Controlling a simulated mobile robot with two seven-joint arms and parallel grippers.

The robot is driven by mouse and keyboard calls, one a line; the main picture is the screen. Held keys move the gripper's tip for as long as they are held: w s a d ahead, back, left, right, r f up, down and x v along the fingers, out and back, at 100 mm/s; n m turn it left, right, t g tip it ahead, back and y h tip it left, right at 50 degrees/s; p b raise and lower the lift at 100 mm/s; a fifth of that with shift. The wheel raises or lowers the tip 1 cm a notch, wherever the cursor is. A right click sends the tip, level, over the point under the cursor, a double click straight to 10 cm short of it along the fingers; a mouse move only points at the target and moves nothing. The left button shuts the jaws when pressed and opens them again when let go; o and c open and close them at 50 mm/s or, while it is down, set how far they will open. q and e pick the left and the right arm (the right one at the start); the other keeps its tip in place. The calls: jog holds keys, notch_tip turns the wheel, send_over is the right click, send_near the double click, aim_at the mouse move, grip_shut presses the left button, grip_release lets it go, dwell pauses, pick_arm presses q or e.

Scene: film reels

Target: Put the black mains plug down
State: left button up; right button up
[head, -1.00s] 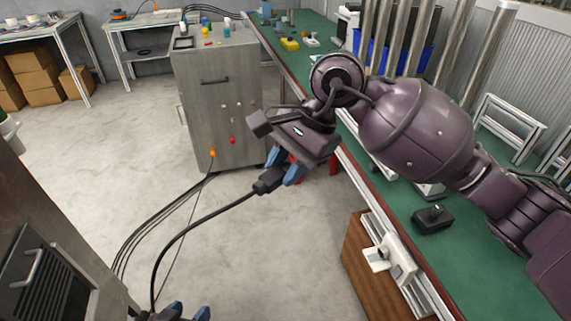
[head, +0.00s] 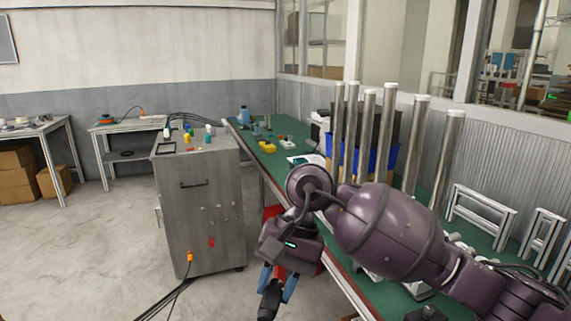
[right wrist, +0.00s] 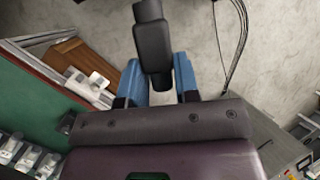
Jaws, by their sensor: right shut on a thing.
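My right gripper (head: 278,284) is shut on the black mains plug (head: 268,302), which hangs between its blue fingertips at the lower middle of the head view. In the right wrist view the plug (right wrist: 152,44) shows as a dark block between the two blue fingers (right wrist: 160,82), pointing away from the wrist, with grey floor behind it. The plug is held in the air beside the left edge of the green-topped bench (head: 268,158). My left gripper is not in view.
A grey metal cabinet (head: 200,215) with small bottles on top stands left of my right gripper. Several upright metal posts (head: 388,130) and my right arm crowd the bench. Black cables (head: 165,298) lie on the floor, which is open at left.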

jog(key=d+f, duration=0.4)
jog(key=d, duration=0.3)
jog(key=s+d+f+n, duration=0.1)
jog(key=d+f, duration=0.3)
jog(key=d, duration=0.4)
jog(key=s+d+f, duration=0.1)
jog(key=d+f, duration=0.3)
jog(key=d, duration=0.3)
jog(key=shift+d, duration=0.25)
jog(key=shift+a, duration=0.1)
